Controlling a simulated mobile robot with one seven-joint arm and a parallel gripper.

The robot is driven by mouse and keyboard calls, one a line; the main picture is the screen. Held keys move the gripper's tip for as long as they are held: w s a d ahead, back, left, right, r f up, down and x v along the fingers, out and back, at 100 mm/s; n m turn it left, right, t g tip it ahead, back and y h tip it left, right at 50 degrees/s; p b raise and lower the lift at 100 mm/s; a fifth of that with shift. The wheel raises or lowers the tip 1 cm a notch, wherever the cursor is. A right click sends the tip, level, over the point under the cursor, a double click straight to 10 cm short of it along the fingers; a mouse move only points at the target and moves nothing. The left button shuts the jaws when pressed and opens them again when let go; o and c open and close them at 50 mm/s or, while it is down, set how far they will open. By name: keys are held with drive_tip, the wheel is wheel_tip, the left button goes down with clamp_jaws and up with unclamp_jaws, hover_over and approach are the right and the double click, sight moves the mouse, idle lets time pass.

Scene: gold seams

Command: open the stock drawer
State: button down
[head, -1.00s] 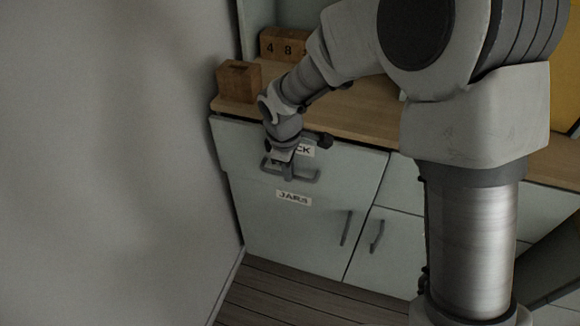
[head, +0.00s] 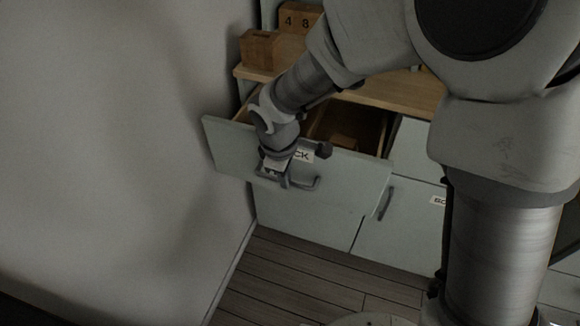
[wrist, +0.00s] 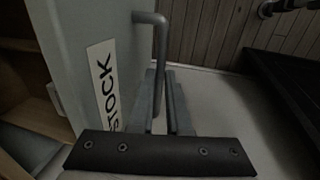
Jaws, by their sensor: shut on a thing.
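My gripper (head: 274,176) is shut on the grey bar handle (head: 308,184) of the drawer. In the wrist view the handle (wrist: 152,19) runs down to the fingers of my gripper (wrist: 165,100).
A wooden counter (head: 395,92) lies above the drawer, with a wooden box (head: 260,50) and a numbered wooden block (head: 297,20) on it. A grey wall (head: 110,120) stands close at left. Cupboard doors with handles (head: 385,202) are below. The plank floor (head: 290,275) in front is clear.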

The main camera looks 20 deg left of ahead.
drive_tip(key=s+a+b, duration=0.1)
drive_tip(key=s+b, duration=0.1)
drive_tip(key=s, duration=1)
drive_tip(key=c, duration=0.9)
unclamp_jaws()
drive_tip(key=s+r+p, duration=0.1)
drive_tip(key=r+p, duration=0.3)
drive_tip(key=r, duration=0.1)
drive_tip(key=s+r+p, duration=0.1)
drive_tip(key=r+p, duration=0.4)
drive_tip(key=r, duration=0.1)
drive_tip(key=s+r+p, duration=0.1)
drive_tip(key=r+p, duration=0.4)
drive_tip(key=r, duration=0.1)
drive_tip(key=shift+s+a+r, duration=0.1)
drive_tip(key=shift+s, duration=0.1)
